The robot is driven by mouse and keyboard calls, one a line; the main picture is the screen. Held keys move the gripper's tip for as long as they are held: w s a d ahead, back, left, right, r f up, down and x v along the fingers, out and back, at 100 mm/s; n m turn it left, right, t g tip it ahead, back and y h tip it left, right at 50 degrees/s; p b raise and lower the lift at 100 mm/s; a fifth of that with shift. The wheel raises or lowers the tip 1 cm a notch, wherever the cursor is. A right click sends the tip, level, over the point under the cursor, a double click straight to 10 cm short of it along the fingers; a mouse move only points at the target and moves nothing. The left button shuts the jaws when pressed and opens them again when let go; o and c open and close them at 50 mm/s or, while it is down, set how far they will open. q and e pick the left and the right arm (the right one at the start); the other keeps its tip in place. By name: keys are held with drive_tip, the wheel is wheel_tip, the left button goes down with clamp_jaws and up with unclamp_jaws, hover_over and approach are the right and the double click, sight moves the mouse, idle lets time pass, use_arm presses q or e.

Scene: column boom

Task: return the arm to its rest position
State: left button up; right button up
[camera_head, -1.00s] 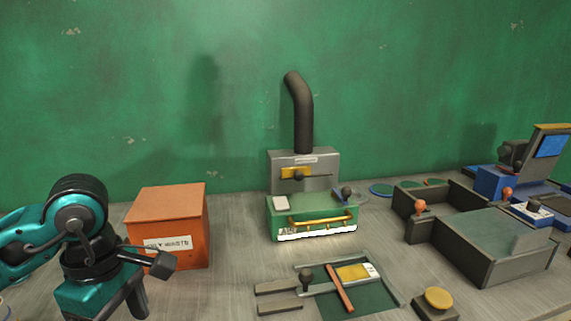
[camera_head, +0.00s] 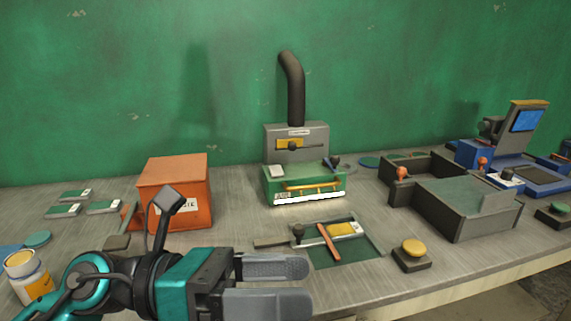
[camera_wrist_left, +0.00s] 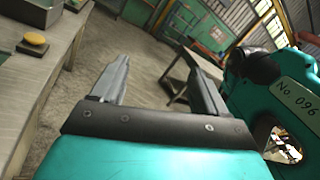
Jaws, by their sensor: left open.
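My left arm comes in from the lower left of the head view. Its gripper (camera_head: 290,283) is in front of the bench's near part, with two grey fingers pointing right. The fingers are apart with nothing between them. In the left wrist view the same gripper (camera_wrist_left: 160,85) is open and empty, with the floor showing beyond the fingers. My right gripper is in neither view.
On the bench (camera_head: 90,180) stand an orange bin (camera_head: 175,180), a green and grey machine with a black pipe (camera_head: 305,180), a green mat with tools (camera_head: 345,250), a yellow button (camera_head: 414,248), a grey tray (camera_head: 465,210) and a jar (camera_head: 28,278). Open floor (camera_wrist_left: 115,60) lies beyond the gripper.

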use_arm(q)
drive_tip(key=w+a+r+n+t+y, duration=0.2)
drive_tip(key=w+a+n+t, duration=0.2)
drive_tip(key=n+t, duration=0.6)
drive_tip(key=w+a+r+n+t+y, duration=0.15)
drive_tip(key=w+a+n+t, duration=0.25)
drive_tip(key=n+t, duration=0.65)
drive_tip(key=w+a+f+n+g+y, duration=0.1)
drive_tip(key=w+a+f+n+y, duration=0.1)
drive_tip(key=a+f+n+y, duration=0.5)
drive_tip(key=w+a+f+n+y, duration=0.1)
drive_tip(key=f+n+y, duration=0.2)
drive_tip(key=n+y, duration=0.5)
drive_tip(key=s+a+f+n+g+y, duration=0.1)
drive_tip(key=s+a+f+n+g, duration=0.2)
drive_tip(key=f, duration=0.4)
drive_tip(key=s+a+f+n+g, duration=0.2)
drive_tip(key=s+f+n+g, duration=0.15)
drive_tip(key=f+n, duration=0.25)
drive_tip(key=s+f+n+g, duration=0.3)
drive_tip(key=s+f+g, duration=0.65)
drive_tip(key=s, duration=0.45)
drive_tip(key=w+d+f+t+h, duration=0.2)
drive_tip(key=w+d+f+t, duration=0.1)
drive_tip(key=w+f+t, duration=0.4)
drive_tip(key=shift+w+d+f+t+h, duration=0.4)
drive_tip(key=shift+w+f, duration=0.1)
drive_tip(key=shift+f, duration=0.65)
drive_tip(key=shift+m, duration=0.25)
drive_tip(key=shift+c, duration=0.3)
